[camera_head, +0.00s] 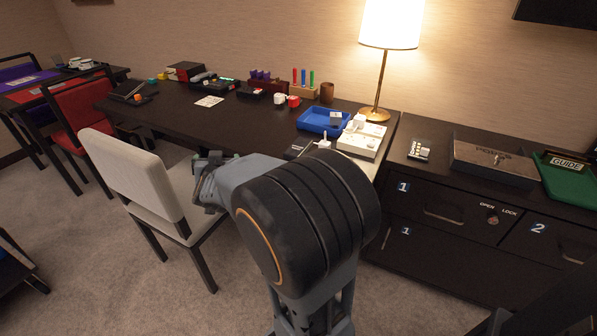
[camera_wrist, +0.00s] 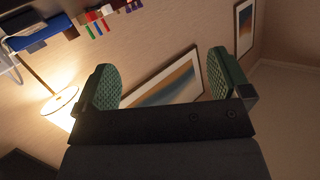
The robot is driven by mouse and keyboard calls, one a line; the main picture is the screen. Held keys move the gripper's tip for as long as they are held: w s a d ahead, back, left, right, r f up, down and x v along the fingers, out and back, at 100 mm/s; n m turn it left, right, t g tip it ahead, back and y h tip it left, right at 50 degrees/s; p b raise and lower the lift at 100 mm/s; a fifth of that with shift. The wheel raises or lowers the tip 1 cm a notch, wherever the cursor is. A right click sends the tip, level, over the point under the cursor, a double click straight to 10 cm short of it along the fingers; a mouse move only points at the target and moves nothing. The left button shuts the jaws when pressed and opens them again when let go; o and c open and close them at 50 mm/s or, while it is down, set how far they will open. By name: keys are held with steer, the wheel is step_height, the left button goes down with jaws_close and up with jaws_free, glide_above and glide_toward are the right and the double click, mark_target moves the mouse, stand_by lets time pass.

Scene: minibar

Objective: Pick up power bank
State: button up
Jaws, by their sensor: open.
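I cannot make out the power bank for certain. Several small items on the long dark desk (camera_head: 215,115) are too small to identify, including a dark box (camera_head: 299,148) near its front edge, partly behind my arm. My gripper (camera_wrist: 165,85) is open and empty, its green-padded fingers wide apart. In the wrist view it faces the wall, with a framed picture (camera_wrist: 165,80) behind the gap. In the head view my arm hides much of the gripper, near the white chair and the desk's front edge.
A white chair (camera_head: 130,170) stands at the desk. A lit lamp (camera_head: 390,25), a blue tray (camera_head: 323,119) and a white device (camera_head: 362,138) are at the desk's right end. A cabinet at right bears a metal box (camera_head: 495,160) and a green tray (camera_head: 568,180).

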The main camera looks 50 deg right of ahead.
steer(key=s+d+f+m+g+h+b, duration=0.25)
steer(key=d+f+m+h+b, duration=0.2)
steer(key=d+f, duration=0.25)
steer(key=m+g+h+b, duration=0.2)
steer(key=g+h+b, duration=0.1)
steer(key=g+h, duration=0.25)
glide_toward(290, 156)
steer(key=shift+y, duration=0.4)
steer(key=shift+r+b+x, duration=0.15)
steer(key=shift+b+x, duration=0.65)
steer(key=shift+x, duration=1.4)
steer(key=shift+r+b+x, duration=0.2)
steer(key=shift+b+x, duration=0.6)
steer(key=shift+x, duration=1.35)
steer(key=shift+d+r, duration=0.1)
steer(key=shift+d, duration=0.4)
steer(key=shift+c, duration=0.3)
steer(key=c, duration=1.1)
